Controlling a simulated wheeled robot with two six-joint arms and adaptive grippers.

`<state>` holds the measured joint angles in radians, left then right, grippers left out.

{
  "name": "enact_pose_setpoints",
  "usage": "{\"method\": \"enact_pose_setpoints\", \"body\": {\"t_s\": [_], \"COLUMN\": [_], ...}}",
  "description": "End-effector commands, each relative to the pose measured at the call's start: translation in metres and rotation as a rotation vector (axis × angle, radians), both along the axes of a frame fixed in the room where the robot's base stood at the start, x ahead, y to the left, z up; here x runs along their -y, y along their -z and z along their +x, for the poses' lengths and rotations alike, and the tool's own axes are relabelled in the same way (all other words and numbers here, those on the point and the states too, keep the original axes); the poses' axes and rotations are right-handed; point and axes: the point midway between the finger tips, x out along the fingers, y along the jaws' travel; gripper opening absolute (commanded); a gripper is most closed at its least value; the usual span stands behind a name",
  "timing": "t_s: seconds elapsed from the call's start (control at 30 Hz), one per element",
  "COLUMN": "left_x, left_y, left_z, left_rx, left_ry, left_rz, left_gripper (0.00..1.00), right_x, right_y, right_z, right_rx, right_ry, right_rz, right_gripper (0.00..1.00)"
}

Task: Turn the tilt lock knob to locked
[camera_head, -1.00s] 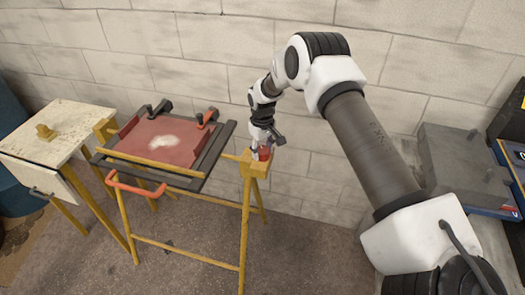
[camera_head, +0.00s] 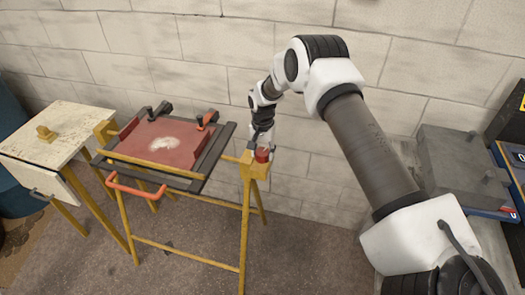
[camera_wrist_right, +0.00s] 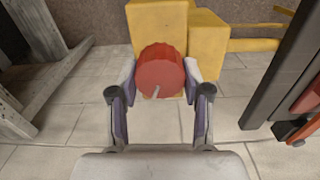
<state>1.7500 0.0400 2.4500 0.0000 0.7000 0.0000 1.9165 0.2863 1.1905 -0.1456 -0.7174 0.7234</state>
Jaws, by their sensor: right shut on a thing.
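The red ribbed tilt lock knob (camera_head: 262,155) sits at the right end of the yellow stand, on a yellow block (camera_head: 254,169). In the right wrist view the knob (camera_wrist_right: 158,72) fills the space between the fingers of my right gripper (camera_wrist_right: 160,78), which is shut on it from both sides. A short pale mark shows on the knob's face near its lower edge, pointing down and slightly left. In the head view my right gripper (camera_head: 263,146) reaches down onto the knob from above. My left gripper is not in view.
The yellow stand carries a tilted dark frame (camera_head: 213,155) with a red panel (camera_head: 178,150), dark and orange clamps, and an orange handle (camera_head: 136,187). A pale side table (camera_head: 62,130) stands left. A grey block (camera_head: 452,160) lies right. A block wall is behind.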

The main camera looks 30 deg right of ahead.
Motion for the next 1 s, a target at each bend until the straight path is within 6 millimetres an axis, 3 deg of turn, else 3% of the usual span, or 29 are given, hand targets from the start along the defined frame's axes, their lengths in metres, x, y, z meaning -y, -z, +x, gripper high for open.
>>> {"method": "enact_pose_setpoints", "body": {"t_s": [1.0], "left_x": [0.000], "left_y": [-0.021], "left_z": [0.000], "left_rx": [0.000], "left_ry": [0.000], "left_rz": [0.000], "left_gripper": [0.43], "right_x": [0.000], "right_y": [0.003], "right_z": [-0.006], "right_rx": [-0.011], "right_ry": [0.933], "right_rz": [-0.003], "right_gripper": [0.13]}}
